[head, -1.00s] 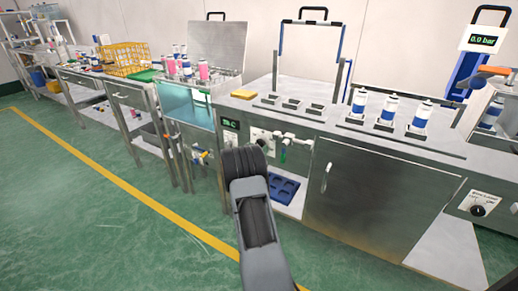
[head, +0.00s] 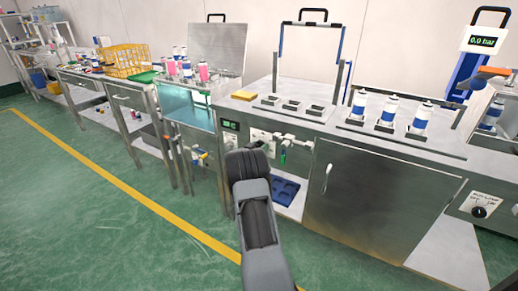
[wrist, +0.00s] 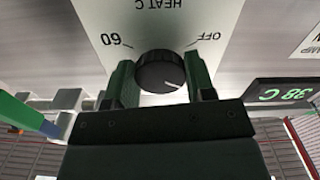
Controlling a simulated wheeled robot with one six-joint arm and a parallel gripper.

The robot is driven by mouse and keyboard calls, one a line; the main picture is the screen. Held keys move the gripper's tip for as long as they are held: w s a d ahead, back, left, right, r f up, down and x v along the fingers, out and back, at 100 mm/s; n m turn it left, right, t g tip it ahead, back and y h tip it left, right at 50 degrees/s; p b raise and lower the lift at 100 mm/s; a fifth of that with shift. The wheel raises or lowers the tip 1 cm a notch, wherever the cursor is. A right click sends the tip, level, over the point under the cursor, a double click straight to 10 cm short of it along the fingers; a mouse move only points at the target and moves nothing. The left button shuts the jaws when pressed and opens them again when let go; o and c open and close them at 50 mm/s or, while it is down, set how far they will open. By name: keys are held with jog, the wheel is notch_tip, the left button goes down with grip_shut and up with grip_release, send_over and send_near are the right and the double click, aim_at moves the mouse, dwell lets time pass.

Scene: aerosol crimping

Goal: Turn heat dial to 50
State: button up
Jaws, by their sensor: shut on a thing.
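The heat dial (wrist: 163,72) is a round black knob on a white plate (wrist: 170,25) marked HEAT C, OFF and 60, seen upside down in the wrist view. Its small white pointer mark is at the lower right of the knob, on the OFF side and away from the 60. My gripper (wrist: 162,82) has its green-sided fingers on either side of the knob, shut on it. In the head view my arm hides the dial and the fingertips. A green-lit display (wrist: 283,93) beside the dial seems to read 38 C.
The same display (head: 230,125) is on the bath's front panel in the head view. White valves with a green handle (head: 283,155) stick out right of my arm. A blue tray (head: 284,190) lies on the shelf below. Green floor is open at the left.

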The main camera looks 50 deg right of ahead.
jog(key=shift+c, duration=1.3)
jog(key=shift+f, duration=0.1)
jog(key=shift+m, duration=0.3)
jog(key=shift+m+b, duration=9.4)
jog(key=shift+m, duration=2.2)
